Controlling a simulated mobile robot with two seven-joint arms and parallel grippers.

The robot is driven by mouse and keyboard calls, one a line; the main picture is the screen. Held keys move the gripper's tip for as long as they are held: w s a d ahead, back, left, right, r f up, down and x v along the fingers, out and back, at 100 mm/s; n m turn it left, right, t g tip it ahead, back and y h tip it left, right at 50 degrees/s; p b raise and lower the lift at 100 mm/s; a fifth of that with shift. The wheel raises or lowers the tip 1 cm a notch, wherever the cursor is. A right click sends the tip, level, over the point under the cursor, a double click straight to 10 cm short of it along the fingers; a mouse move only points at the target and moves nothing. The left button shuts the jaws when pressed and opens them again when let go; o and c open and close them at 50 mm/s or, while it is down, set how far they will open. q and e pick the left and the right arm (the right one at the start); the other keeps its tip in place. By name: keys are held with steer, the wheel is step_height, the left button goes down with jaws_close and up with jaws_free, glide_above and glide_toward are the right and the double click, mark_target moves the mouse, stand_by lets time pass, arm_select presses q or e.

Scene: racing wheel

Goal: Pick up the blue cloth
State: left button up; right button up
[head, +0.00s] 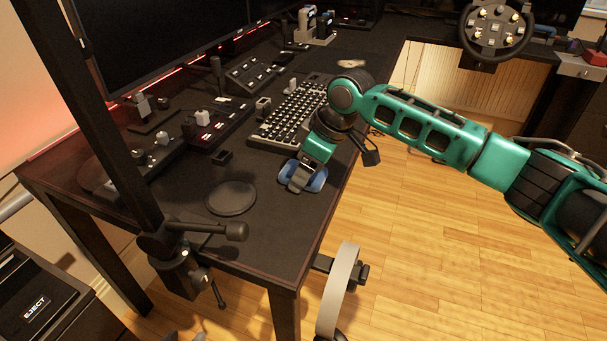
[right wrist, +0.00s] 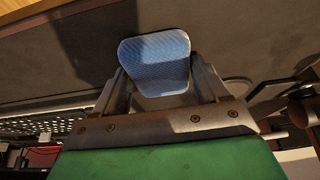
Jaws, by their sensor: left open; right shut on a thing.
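The blue cloth (head: 317,179) is at the near right part of the black desk, beside the right edge. My right gripper (head: 303,177) comes in from the right and is shut on it. In the right wrist view the cloth (right wrist: 156,62) sits between the two fingers of the right gripper (right wrist: 160,85), its rounded textured face showing. I cannot tell whether the cloth still touches the desk. My left gripper (head: 185,337) shows only as small grey tips at the bottom edge, apart and empty; the rest is out of view.
A round black disc (head: 231,197) lies left of the cloth. A keyboard (head: 291,115) and control boxes (head: 217,125) stand behind. A clamp mount (head: 185,255) is on the near desk edge, and a headset (head: 338,290) hangs below. The floor at right is clear.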

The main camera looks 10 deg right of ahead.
steer(key=c, duration=0.4)
steer(key=shift+b, duration=0.45)
step_height(320, 180, up, 21)
steer(key=p, duration=0.5)
steer(key=shift+f, duration=0.2)
